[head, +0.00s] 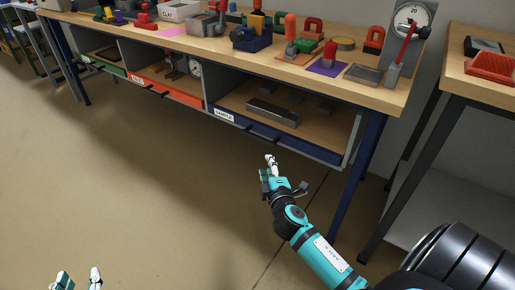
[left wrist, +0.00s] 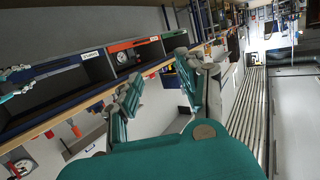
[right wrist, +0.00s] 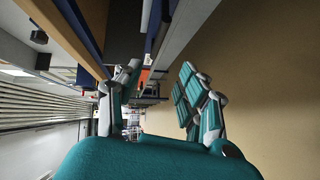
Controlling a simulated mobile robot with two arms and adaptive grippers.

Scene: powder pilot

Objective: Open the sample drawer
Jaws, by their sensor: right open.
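The sample drawer (head: 310,150) is the blue-fronted one at the right end under the bench, with a white SAMPLE label (head: 224,115) and a dark bar handle (head: 262,134). Its front looks about in line with the orange drawer beside it. A long grey metal block and several dark pieces lie behind the front. My right gripper (head: 268,168) is open and empty, in front of and below the handle, apart from it; its spread fingers show in the right wrist view (right wrist: 162,85). My left gripper (head: 78,279) is open and empty at the bottom left, far from the drawer; its fingers also show in the left wrist view (left wrist: 157,85).
An orange-fronted drawer (head: 165,93) and a green-fronted one (head: 105,66) sit further left. The bench top (head: 385,97) carries blocks, clamps and a dial gauge (head: 408,22). A blue bench leg (head: 365,145) stands right of the drawer. A second table is at right. The floor in front is clear.

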